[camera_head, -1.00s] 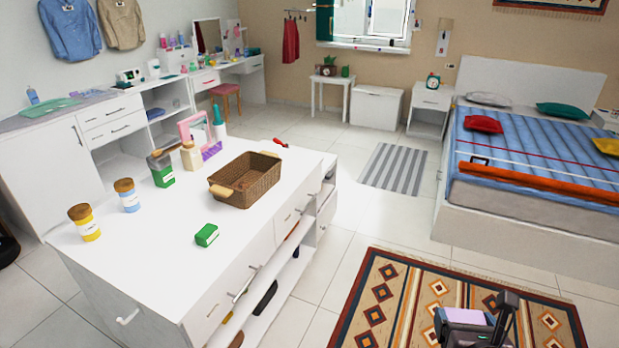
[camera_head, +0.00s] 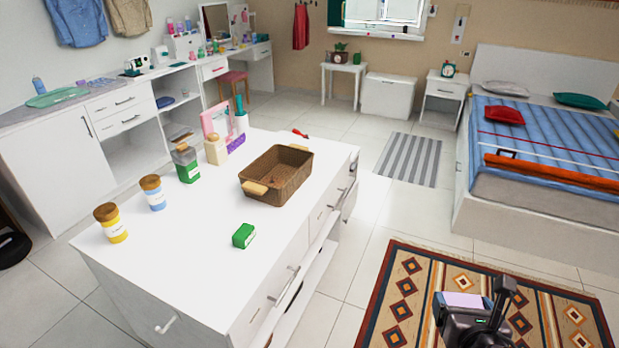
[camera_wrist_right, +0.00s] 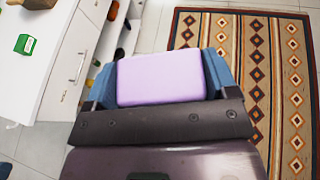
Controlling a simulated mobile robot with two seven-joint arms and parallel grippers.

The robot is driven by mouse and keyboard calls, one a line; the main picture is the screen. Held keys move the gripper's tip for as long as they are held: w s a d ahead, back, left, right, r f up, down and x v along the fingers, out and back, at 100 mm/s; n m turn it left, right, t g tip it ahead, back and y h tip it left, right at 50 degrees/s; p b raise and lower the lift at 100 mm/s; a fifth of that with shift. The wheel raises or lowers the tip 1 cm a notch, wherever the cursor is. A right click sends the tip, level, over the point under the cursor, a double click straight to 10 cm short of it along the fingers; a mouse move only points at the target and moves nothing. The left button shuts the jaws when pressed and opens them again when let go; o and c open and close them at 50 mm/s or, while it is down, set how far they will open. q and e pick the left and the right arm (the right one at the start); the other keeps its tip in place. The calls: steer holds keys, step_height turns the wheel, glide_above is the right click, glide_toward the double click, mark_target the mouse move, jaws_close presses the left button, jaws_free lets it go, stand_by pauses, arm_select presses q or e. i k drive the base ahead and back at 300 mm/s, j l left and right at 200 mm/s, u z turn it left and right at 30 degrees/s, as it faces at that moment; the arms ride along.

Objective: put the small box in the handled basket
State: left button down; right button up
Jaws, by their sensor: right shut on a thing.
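The handled basket (camera_head: 283,188) is brown and woven with light handles. It stands upright on the white dresser top (camera_head: 200,265) and looks empty except perhaps for something small inside. My right gripper (camera_head: 464,303) is at the lower right, over the rug and well apart from the dresser. It is shut on a small lilac box (camera_wrist_right: 160,78), which sits between its blue fingers in the right wrist view. A small green box (camera_head: 243,235) lies on the dresser in front of the basket. My left gripper is not in view.
Two lidded jars, one yellow (camera_head: 112,224) and one blue (camera_head: 153,194), stand at the dresser's left. A green-based bottle (camera_head: 187,165), a cream bottle (camera_head: 215,150) and a pink frame stand behind.

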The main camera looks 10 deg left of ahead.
mark_target(286, 175)
steer(key=i+j, duration=0.1)
steer(key=j, duration=0.45)
steer(key=i+j, duration=0.1)
steer(key=j, duration=0.45)
steer(key=i+j, duration=0.1)
steer(key=j, duration=0.45)
steer(key=i+j, duration=0.1)
steer(key=j, duration=0.5)
steer(key=i+j, duration=0.1)
steer(key=j, duration=0.45)
steer(key=i+j, duration=0.1)
steer(key=j, duration=0.45)
steer(key=i+j, duration=0.1)
steer(key=j, duration=0.45)
steer(key=i+j, duration=0.1)
steer(key=j, duration=0.45)
